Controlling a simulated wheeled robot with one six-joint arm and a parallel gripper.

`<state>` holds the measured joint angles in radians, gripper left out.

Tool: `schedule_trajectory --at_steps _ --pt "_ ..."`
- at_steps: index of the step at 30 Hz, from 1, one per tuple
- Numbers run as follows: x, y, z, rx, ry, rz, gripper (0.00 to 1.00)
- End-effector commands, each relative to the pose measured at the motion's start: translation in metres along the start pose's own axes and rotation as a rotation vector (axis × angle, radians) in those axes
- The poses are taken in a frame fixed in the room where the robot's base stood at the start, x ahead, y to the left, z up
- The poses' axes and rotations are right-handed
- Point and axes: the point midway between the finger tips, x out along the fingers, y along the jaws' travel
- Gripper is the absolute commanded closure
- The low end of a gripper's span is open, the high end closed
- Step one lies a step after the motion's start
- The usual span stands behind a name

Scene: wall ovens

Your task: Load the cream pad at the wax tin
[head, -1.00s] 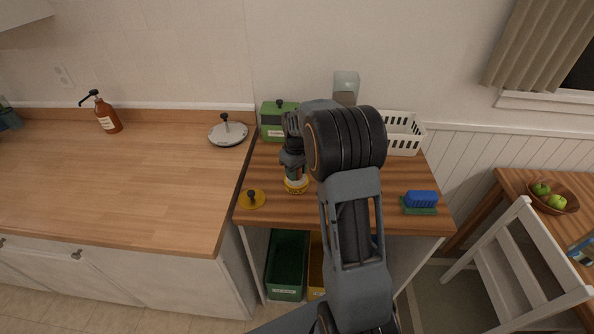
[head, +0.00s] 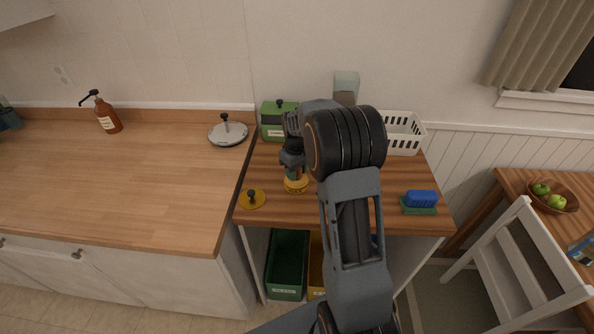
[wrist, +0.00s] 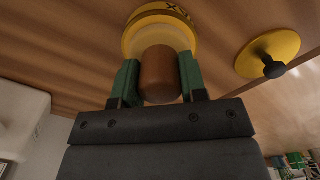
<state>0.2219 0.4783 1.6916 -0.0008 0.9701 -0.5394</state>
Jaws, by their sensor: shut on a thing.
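The wax tin (head: 297,185) is a round yellow tin near the front left of the small wooden table. In the wrist view its yellow wall with dark lettering (wrist: 163,9) shows at the top. My gripper (wrist: 160,72) is shut on the brown rounded handle (wrist: 160,75) of the cream pad (wrist: 133,42). The pad shows as a pale ring around the handle, over the tin's mouth. In the head view my gripper (head: 294,171) is directly above the tin, and the pad is mostly hidden. I cannot tell whether the pad touches the wax.
A yellow lid with a black knob (head: 252,199) lies left of the tin. A blue brush on a green base (head: 420,201) lies right. A green box (head: 275,121) and white basket (head: 404,133) stand behind. My arm hides the table's middle.

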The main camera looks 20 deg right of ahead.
Motion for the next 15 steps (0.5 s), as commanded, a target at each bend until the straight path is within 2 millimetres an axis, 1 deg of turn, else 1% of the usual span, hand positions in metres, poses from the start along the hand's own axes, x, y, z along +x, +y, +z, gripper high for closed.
schedule_trajectory --at_steps 5,15 --pt "-0.008 0.0 0.001 0.0 -0.003 -0.002 0.8" --pt "-0.038 0.0 0.0 0.0 -0.001 0.0 0.8"
